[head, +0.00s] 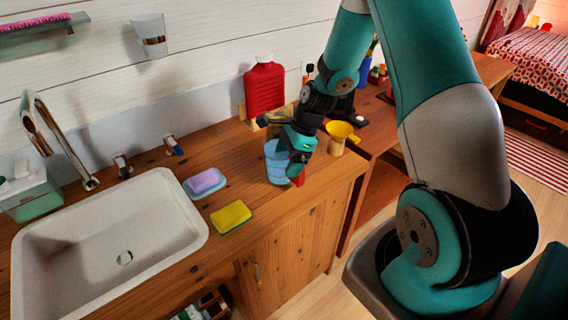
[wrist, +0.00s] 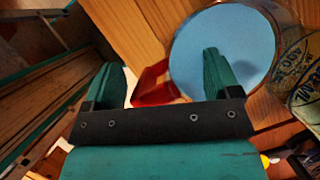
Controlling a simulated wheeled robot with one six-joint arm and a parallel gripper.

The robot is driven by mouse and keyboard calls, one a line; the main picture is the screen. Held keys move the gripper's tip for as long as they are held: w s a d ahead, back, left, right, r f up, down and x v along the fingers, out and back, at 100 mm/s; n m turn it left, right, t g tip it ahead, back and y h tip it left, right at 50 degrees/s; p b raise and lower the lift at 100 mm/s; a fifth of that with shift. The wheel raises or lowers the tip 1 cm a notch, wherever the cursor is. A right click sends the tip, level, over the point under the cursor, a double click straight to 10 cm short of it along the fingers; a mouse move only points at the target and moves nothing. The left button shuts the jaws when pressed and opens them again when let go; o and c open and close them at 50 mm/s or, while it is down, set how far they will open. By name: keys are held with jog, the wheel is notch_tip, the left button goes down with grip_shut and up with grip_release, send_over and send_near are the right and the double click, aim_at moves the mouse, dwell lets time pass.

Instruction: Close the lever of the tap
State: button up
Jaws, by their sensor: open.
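The chrome tap (head: 50,135) stands behind the left part of the white sink, its spout arching up. Two small chrome handles stand to its right on the counter: one near the spout (head: 122,165), and one with a blue mark (head: 173,146) farther right. I cannot tell how either lever is turned, and I see no water stream. My gripper (head: 297,168) is well to the right of the handles, pointing down beside a blue cup (head: 275,163). In the wrist view my gripper (wrist: 160,75) is open, with one finger in front of the blue cup (wrist: 225,45). The wrist view does not show the tap.
A red object (wrist: 155,85) shows between the fingers. A purple soap on a dish (head: 204,182) and a yellow sponge (head: 231,218) lie between sink and gripper. The white sink (head: 190,220) is left.

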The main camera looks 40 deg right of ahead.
jog(key=shift+c, duration=0.2)
jog(key=shift+r, duration=0.1)
grip_shut()
jog(key=shift+w, duration=0.1)
